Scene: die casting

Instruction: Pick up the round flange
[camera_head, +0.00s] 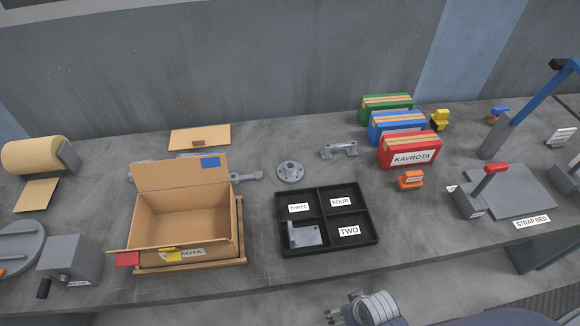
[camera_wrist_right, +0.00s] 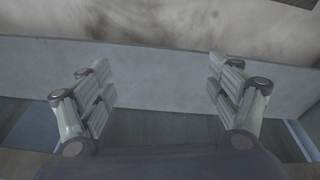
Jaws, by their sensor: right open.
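The round flange (camera_head: 290,172) is a grey disc with a raised hub. It lies on the workbench behind the black divided tray (camera_head: 328,250), in the middle of the head view. My right gripper (camera_head: 345,308) is low at the bottom of the head view, in front of the bench edge and well away from the flange. In the right wrist view, its two fingers (camera_wrist_right: 160,98) are spread wide with nothing between them. The flange does not show in that view. My left gripper is not in view.
A grey bracket (camera_head: 339,149) lies right of the flange, and a rod-like part lies left of it, partly behind the open cardboard box (camera_head: 185,215). A grey plate (camera_head: 304,235) sits in the tray's front-left compartment. Red, blue and green boxes (camera_head: 408,150) stand right.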

